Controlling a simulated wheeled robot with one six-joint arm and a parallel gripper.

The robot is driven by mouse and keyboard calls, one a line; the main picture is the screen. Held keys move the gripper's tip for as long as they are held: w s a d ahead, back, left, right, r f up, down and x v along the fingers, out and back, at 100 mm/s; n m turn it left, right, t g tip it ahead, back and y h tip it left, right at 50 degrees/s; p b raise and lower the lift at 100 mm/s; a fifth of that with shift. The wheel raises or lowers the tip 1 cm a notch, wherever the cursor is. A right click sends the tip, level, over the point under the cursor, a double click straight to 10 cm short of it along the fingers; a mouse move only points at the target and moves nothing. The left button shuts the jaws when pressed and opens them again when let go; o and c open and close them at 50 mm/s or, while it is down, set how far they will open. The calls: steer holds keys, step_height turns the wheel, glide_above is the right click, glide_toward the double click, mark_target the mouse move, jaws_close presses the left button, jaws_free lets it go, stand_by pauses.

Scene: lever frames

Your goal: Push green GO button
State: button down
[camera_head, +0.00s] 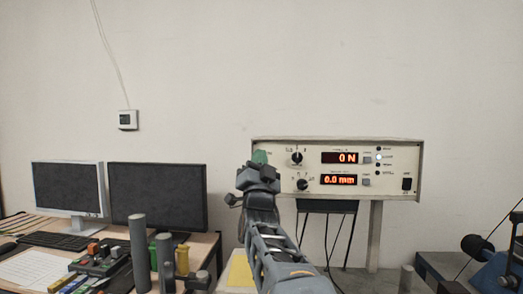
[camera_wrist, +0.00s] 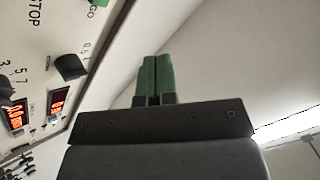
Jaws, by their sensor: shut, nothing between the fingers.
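The cream control panel (camera_head: 325,171) stands on a post against the wall in the head view. In the wrist view the green GO button (camera_wrist: 101,2) shows partly at the top edge, with GO lettering below it and STOP lettering to its left. In the wrist view the fingers (camera_wrist: 156,60) are together and empty, to the right of the panel face and apart from the button in the picture.
The panel has black knobs (camera_head: 296,158) and red displays (camera_head: 340,180) reading 0 N and 0.0 mm. A desk at left holds two monitors (camera_head: 157,196), a keyboard and a coloured button box (camera_head: 98,262).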

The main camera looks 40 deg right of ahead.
mark_target(262, 141)
steer(key=w+d+p, duration=0.1)
steer(key=w+d, duration=0.3)
steer(key=shift+w+p, duration=0.15)
steer(key=shift+p, duration=0.25)
steer(key=shift+w+d, duration=0.15)
steer(key=shift+d, duration=0.1)
stand_by(1.9)
steer(key=shift+w+d+b, duration=0.15)
steer(key=shift+b, duration=0.15)
steer(key=shift+w+d, duration=0.25)
stand_by(0.8)
steer(key=shift+s+a+f+b, duration=0.1)
steer(key=shift+a+b, duration=0.05)
steer(key=shift+b, duration=0.25)
steer(key=shift+s+a+b, duration=0.4)
steer(key=shift+s+b, duration=0.05)
steer(key=shift+b, duration=0.2)
